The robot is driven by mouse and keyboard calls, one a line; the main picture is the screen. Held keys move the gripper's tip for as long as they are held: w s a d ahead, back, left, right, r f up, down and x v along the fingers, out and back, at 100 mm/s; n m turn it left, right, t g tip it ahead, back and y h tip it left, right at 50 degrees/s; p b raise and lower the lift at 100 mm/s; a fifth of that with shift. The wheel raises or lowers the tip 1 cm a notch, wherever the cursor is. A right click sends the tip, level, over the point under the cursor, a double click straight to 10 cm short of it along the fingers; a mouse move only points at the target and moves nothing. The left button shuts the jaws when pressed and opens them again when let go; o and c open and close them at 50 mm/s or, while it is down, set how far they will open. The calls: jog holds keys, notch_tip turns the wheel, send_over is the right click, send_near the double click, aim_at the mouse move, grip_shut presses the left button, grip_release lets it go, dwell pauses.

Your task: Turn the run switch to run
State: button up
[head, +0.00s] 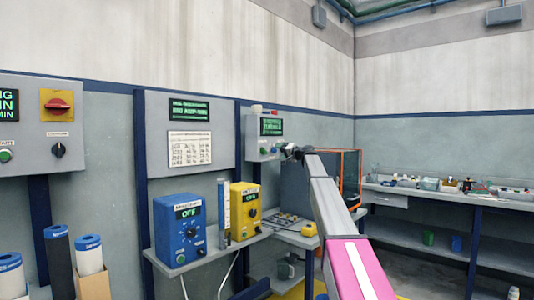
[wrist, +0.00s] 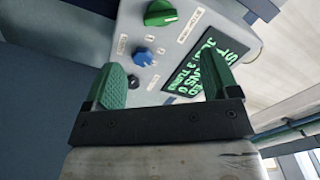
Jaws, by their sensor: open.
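In the wrist view a light grey control panel (wrist: 197,45) lies past my gripper (wrist: 166,64), which is open with its two green-padded fingers apart. A blue knob (wrist: 143,57) shows between the fingers, nearer the left one. The labels are too small to read, so I cannot tell which control is the run switch. A dark display (wrist: 205,62) with green text is partly behind the right finger. In the head view, my gripper (head: 290,151) is beside the small wall panel (head: 252,128).
A blue box (head: 170,232) and a yellow box (head: 236,220), both displaying OFF, stand on a shelf below. A larger panel (head: 85,150) with a red switch is at the left. A cluttered bench (head: 440,194) stands at the right.

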aim_at(264, 151)
jog(key=x, duration=1)
jog(key=shift+w+a, duration=0.2)
jog(key=shift+w, duration=0.1)
jog(key=c, duration=0.9)
